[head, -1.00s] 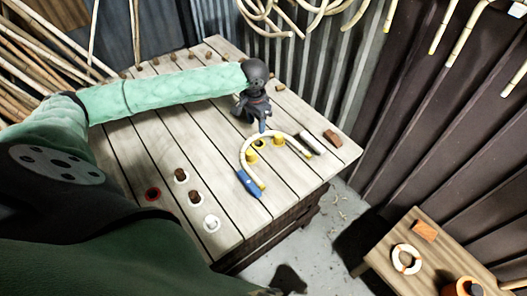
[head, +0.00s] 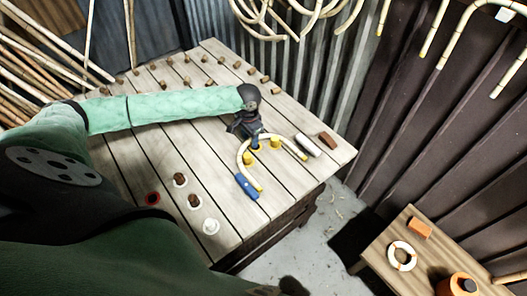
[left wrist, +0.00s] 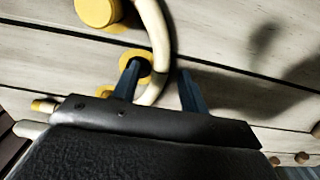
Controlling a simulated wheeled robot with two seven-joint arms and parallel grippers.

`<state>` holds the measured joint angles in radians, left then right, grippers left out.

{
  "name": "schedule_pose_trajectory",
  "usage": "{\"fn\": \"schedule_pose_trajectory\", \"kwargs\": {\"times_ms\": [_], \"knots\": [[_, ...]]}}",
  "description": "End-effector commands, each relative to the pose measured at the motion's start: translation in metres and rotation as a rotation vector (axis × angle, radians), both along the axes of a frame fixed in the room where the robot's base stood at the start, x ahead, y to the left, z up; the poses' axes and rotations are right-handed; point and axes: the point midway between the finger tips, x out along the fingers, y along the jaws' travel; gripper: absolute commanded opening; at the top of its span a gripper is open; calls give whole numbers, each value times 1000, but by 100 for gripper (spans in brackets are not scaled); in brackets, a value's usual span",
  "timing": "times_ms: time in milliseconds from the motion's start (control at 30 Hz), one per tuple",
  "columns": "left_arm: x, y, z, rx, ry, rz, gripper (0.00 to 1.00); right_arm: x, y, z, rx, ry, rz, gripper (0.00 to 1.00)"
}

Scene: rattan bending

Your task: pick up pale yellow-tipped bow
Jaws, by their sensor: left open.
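The pale yellow-tipped bow (head: 240,158) lies as a U on the slatted bench, curving around yellow pegs (head: 275,142). Its two yellow tips point toward the bench's front right edge. My left gripper (head: 254,138) is at the bend of the bow, largely hiding its own fingers there. In the left wrist view, the two dark blue fingers (left wrist: 160,72) are apart, and the pale rod of the bow (left wrist: 157,30) runs into the gap between them. I cannot tell whether either finger touches it.
A blue-handled tool (head: 247,186) lies beside one bow tip. A pale cylinder (head: 308,146) and a brown block (head: 328,140) lie beside the other. Several brown and white pegs stand on the bench (head: 130,165). A side table (head: 410,222) holds a pale ring.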

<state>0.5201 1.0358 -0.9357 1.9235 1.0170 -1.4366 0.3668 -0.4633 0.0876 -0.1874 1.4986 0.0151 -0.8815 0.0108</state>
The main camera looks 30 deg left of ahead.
Motion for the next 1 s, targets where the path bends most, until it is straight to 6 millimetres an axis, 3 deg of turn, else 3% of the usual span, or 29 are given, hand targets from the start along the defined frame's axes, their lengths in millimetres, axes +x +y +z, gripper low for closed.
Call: {"fn": "schedule_pose_trajectory", "kwargs": {"times_ms": [267, 400, 500, 933, 1000], "knots": [[0, 0, -2, 0, -1, 0, 42, 0, 0, -2, -1, -2, 1, 36], [0, 0, -2, 0, -1, 0, 14, 0, 0, -2, -1, -2, 0, 36], [0, 0, -2, 0, -1, 0, 0, 0, 0, -1, 0, -2, 0, 36], [0, 0, 6, 0, -1, 0, 0, 1, 0, -2, -1, 8, 0, 36], [0, 0, 12, -1, -3, -1, 0, 2, 3, 11, 3, 7, -1, 36]]}}
